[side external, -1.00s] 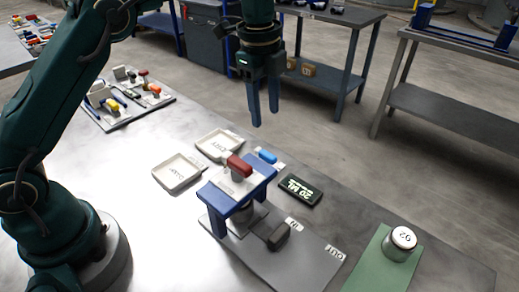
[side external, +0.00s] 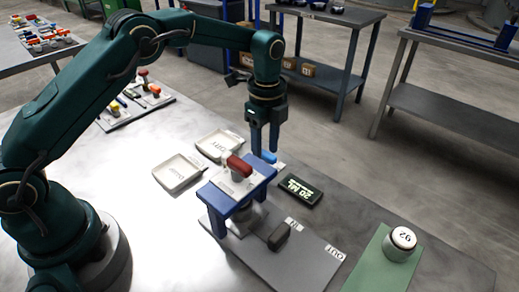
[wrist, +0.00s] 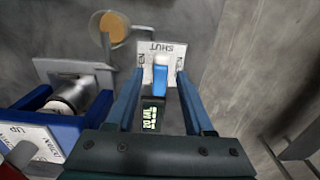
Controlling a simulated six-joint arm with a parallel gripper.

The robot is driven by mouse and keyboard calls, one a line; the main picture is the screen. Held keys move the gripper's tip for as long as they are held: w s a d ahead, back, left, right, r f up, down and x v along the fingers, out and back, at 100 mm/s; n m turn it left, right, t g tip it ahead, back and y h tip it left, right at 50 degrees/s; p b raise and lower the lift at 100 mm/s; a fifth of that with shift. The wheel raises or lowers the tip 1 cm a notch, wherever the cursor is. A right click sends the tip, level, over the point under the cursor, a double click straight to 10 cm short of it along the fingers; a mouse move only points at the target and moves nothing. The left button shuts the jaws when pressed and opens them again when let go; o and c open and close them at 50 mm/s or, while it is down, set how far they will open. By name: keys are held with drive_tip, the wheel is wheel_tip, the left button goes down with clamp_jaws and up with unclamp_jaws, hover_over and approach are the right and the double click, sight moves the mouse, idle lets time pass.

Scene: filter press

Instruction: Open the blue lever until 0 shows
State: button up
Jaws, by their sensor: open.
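The blue lever (side external: 269,156) stands on a small white plate beside the display, partly hidden behind my gripper in the side view. In the wrist view the blue lever (wrist: 160,79) lies between my two fingers, on a white plate (wrist: 162,52) whose far end reads SHUT. My gripper (side external: 264,150) is open, pointing down with its fingers around the lever; I cannot tell whether either finger touches it. The dark display (side external: 299,191) reads 20 ML, with a smaller line below it. It also shows between the fingers in the wrist view (wrist: 152,117).
A blue press frame (side external: 218,204) with a red handle (side external: 239,166) stands close, left of my gripper. Two white trays (side external: 180,176) lie further left. A dark-handled piece (side external: 279,236) is on the grey plate. A labelled jar (side external: 400,243) stands on a green mat at right.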

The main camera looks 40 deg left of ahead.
clamp_jaws()
drive_tip(key=shift+n, duration=0.3)
drive_tip(key=n, duration=0.3)
drive_tip(key=shift+n, duration=0.3)
drive_tip(key=n, duration=1.3)
drive_tip(key=shift+r+n, duration=0.1)
drive_tip(key=shift+n, duration=0.2)
